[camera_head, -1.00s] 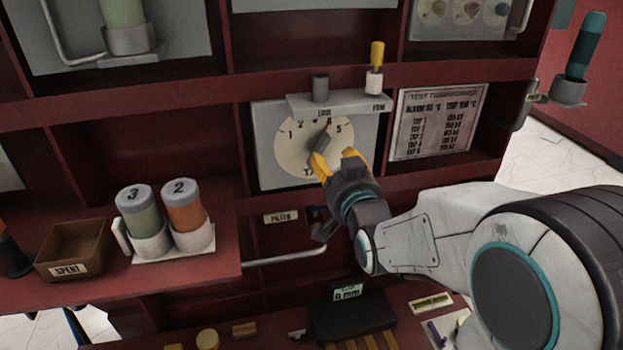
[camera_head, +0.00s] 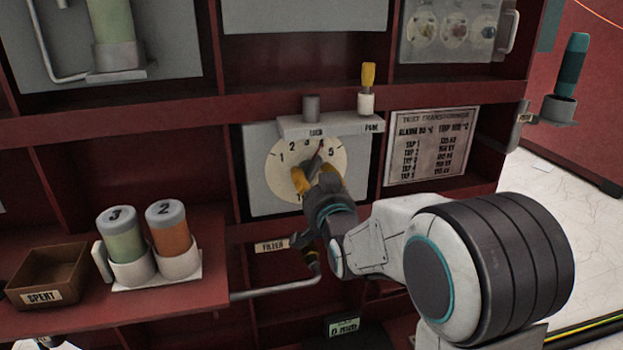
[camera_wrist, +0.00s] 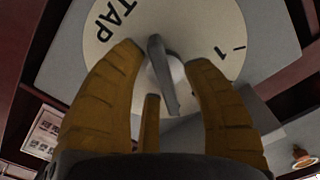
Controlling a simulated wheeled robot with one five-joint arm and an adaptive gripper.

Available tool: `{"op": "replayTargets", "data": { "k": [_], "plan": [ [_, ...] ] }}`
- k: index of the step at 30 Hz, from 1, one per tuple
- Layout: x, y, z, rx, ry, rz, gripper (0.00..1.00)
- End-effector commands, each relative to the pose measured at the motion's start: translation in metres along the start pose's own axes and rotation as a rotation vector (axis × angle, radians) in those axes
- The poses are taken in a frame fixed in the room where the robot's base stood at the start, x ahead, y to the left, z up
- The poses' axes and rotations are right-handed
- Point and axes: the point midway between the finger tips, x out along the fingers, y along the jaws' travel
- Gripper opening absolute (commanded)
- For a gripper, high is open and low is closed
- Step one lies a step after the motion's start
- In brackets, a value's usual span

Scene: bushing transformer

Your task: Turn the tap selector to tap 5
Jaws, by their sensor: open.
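The tap selector is a pale round dial (camera_head: 275,172) on a grey panel, with printed numbers. Its dark pointer knob (camera_head: 314,158) tilts up and right, its reddish tip between 3 and 5. My gripper (camera_head: 316,183) has yellow fingers and is at the lower part of the dial, partly hiding the knob. The dial (camera_wrist: 215,25) fills the background there, with "TAP" and "1" showing. The dial's lower part is hidden in the head view.
A ledge (camera_head: 330,125) juts out above the dial, with a grey peg (camera_head: 311,108) at LOCK and a yellow-handled pin (camera_head: 367,88) at PARK. A printed chart (camera_head: 432,146) hangs at right. Canisters (camera_head: 123,235) and a SPENT tray (camera_head: 45,275) stand at left.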

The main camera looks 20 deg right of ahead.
Motion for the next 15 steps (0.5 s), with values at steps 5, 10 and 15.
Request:
{"op": "replayTargets", "data": {
  "k": [5, 10, 15],
  "plan": [
    [0.0079, 0.0001, 0.0002, 0.000, 0.000, 0.000, 0.45],
    [0.0093, 0.0000, 0.0001, 0.000, 0.000, 0.000, 0.45],
    [0.0091, 0.0001, 0.0001, 0.000, 0.000, 0.000, 0.47]
  ]
}}
